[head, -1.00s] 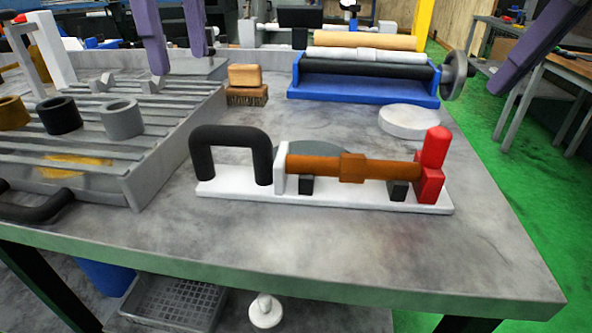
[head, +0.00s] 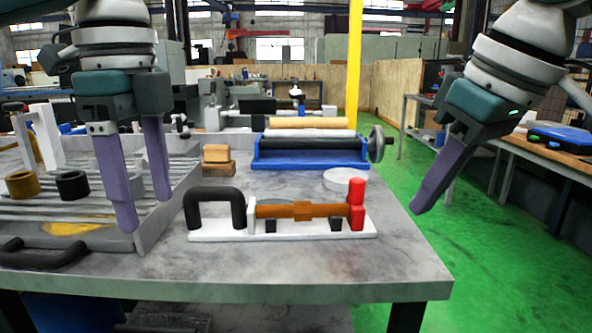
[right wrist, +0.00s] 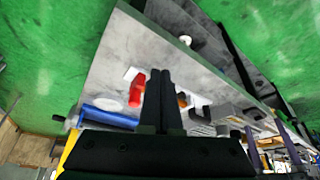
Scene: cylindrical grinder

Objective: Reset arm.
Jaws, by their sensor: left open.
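My left gripper (head: 143,212) is in the head view at the left, pointing down with its two purple fingers apart and nothing between them. It is in front of or over the ribbed grey tray; its height above it is hard to judge. My right gripper (head: 422,206) is at the right, tilted down-left, beyond the table's right edge over the green floor. In the right wrist view its two dark fingers (right wrist: 161,75) lie together, with nothing visible held.
The table (head: 300,270) carries a white-based fixture (head: 210,236) with black handle, brown bar and red post. A blue roller unit (head: 310,160), a pale disc (head: 345,180), a brown block (head: 216,153) and the ribbed tray (head: 155,225) with rings stand around it.

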